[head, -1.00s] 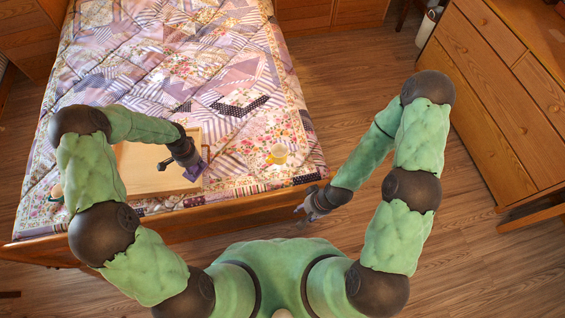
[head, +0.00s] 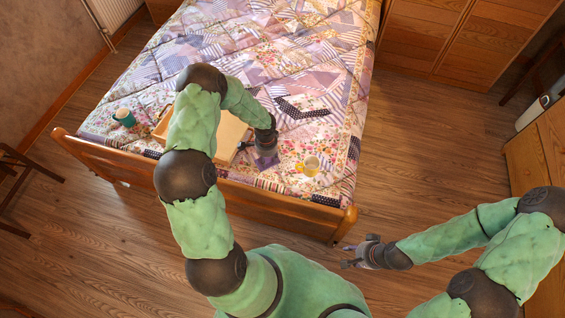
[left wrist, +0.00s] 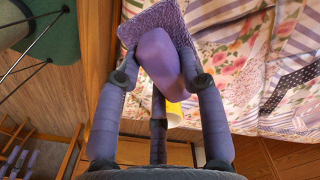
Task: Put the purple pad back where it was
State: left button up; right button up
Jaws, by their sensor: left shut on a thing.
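The purple pad (head: 267,161) is held in my left gripper (head: 266,152), above the foot end of the bed, just right of the wooden tray (head: 231,137). In the left wrist view the pad (left wrist: 152,17) is a flat, textured purple piece at the fingertips.
A yellowish cup (head: 311,165) stands on the quilt close to the right of my left gripper. A teal cup (head: 124,118) stands left of the tray. The wooden footboard (head: 270,205) runs between me and the bed. The floor right of the bed is clear.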

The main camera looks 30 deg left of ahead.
pick_arm(q)
jog(key=w+f+b, duration=0.1)
jog(key=w+f, duration=0.1)
jog(key=w+d+f+b, duration=0.1)
jog(key=w+f, duration=0.1)
jog(key=w+d+f, duration=0.1)
jog(key=w+f, duration=0.1)
jog(key=f, duration=0.1)
jog(key=shift+w+d+b, duration=0.15)
jog(key=shift+w+b, duration=0.1)
jog(key=shift+b, duration=0.15)
jog(key=shift+f+b, duration=0.8)
jog(key=shift+f, duration=0.6)
jog(key=shift+f, duration=0.15)
jog(key=o, duration=1.1)
